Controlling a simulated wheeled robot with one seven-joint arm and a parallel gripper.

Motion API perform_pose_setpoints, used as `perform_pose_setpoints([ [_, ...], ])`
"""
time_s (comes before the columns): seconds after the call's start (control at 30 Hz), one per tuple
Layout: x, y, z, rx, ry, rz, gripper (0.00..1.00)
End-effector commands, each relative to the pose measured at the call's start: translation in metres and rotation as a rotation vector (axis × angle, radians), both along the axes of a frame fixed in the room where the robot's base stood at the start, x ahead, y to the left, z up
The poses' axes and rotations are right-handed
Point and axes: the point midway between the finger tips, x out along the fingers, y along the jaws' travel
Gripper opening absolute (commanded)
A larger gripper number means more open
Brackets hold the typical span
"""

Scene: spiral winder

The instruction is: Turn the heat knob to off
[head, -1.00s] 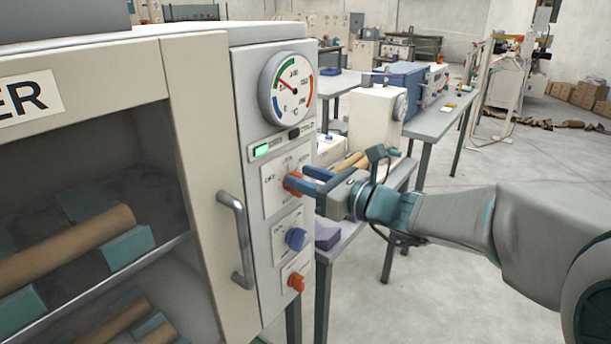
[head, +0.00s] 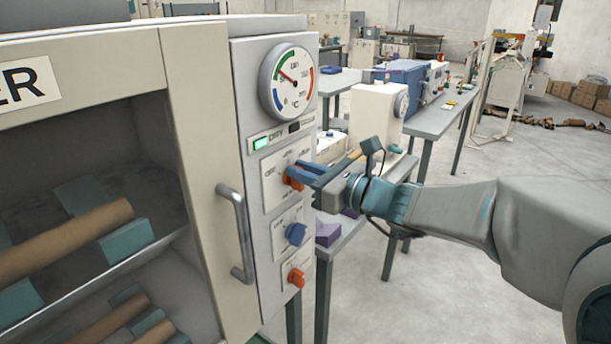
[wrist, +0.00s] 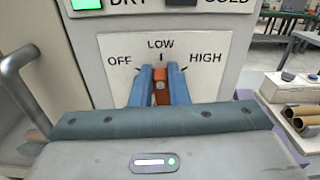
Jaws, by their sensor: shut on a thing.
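The heat knob (head: 292,181) is orange and sits on a white plate on the dryer's front panel, below the dial gauge. In the wrist view the plate reads OFF at left, LOW at top and HIGH at right. There the knob (wrist: 160,88) stands upright, in line with the LOW mark. My gripper (head: 302,173) reaches in from the right, its blue fingers shut on the knob. In the wrist view my gripper (wrist: 160,80) has one finger on each side of it. The fingers hide much of the knob.
A blue knob (head: 296,234) and another orange knob (head: 296,278) sit below on the same panel. A grey door handle (head: 236,235) stands out to the left. A green lamp (wrist: 86,4) by DRY is lit. Tables with boxes stand behind at right.

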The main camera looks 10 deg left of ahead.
Motion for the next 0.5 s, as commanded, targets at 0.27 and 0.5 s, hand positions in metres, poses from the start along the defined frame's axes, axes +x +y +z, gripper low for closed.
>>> perform_pose_setpoints([
  [0.27, -0.0048, 0.0018, -0.0094, -0.075, -0.186, 0.000, 0.00],
  [0.5, -0.0091, 0.0038, -0.0122, -0.161, -0.396, 0.001, 0.00],
])
